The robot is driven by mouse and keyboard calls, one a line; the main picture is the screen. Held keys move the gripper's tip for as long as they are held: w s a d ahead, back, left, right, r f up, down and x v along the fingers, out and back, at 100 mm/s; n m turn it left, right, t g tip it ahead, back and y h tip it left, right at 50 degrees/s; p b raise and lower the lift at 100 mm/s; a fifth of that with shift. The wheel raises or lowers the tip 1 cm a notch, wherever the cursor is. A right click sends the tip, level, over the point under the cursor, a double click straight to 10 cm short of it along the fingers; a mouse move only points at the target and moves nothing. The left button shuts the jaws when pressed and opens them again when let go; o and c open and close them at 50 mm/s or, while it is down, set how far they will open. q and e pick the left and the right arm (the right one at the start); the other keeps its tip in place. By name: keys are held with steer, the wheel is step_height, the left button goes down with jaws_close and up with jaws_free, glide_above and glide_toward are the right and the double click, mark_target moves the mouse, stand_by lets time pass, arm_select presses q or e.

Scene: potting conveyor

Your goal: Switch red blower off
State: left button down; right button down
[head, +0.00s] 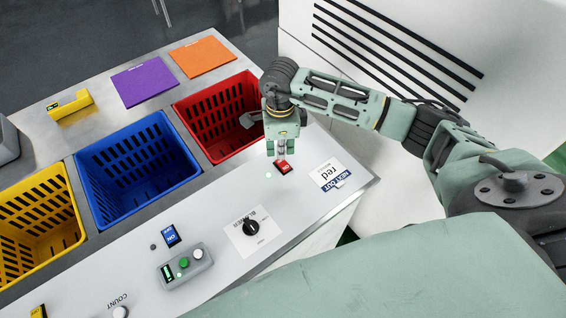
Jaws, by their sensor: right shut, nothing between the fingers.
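The red rocker switch (284,169) sits on the pale panel in front of the red crate (196,124). A small pale green light (268,175) is just left of the switch. My right gripper (281,152) is shut and empty. It points down with its fingertips right at the far edge of the red switch; I cannot tell whether they touch it. The fingers partly cover the switch, and its on or off marking is too small to read. My left gripper is not in view.
A blue switch (171,235) stands in front of the blue crate (139,168). A black blower knob (250,228) and a grey button box (187,266) share the panel. A label card reading "red" (330,175) lies right of the red switch. A yellow crate (38,227) is at left.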

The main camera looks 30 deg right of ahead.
mark_target(281, 162)
steer(key=shift+f+b, duration=1.4)
steer(key=shift+f, duration=0.15)
stand_by(1.0)
steer(key=shift+s+r, duration=0.1)
steer(key=shift+r+p, duration=0.6)
steer(key=shift+r, duration=0.2)
steer(key=shift+r+p, duration=1.3)
steer(key=shift+r, duration=1.35)
steer(key=shift+f, duration=0.1)
